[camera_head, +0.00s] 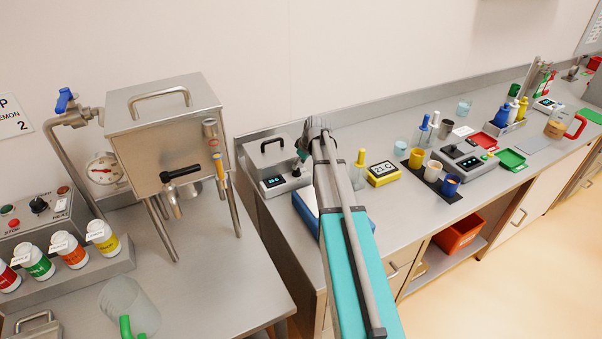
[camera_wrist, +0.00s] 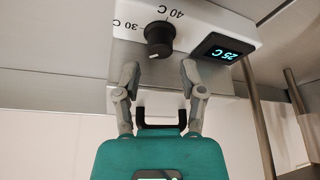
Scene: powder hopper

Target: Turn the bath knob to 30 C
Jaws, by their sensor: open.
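The bath (camera_head: 252,158) is a steel box with a lid handle, at the back of the bench left of my arm in the head view. Its white front panel shows in the wrist view with the black bath knob (camera_wrist: 158,38), "30 C" and "40 C" marks, and a lit display (camera_wrist: 226,50) reading 25 C. The knob's exact pointer setting is hard to make out. My gripper (camera_wrist: 160,74) is open and empty, its fingertips either side of the knob's line but apart from it. In the head view my gripper (camera_head: 308,142) is by the bath's right side, partly hiding it.
A steel hopper (camera_head: 165,135) on legs stands to the left. Right of my arm are a yellow "21 C" block (camera_head: 383,173), a yellow-capped bottle (camera_head: 360,168) and several cups. A blue object (camera_head: 309,212) lies partly under my arm. The bench edge runs along the front.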

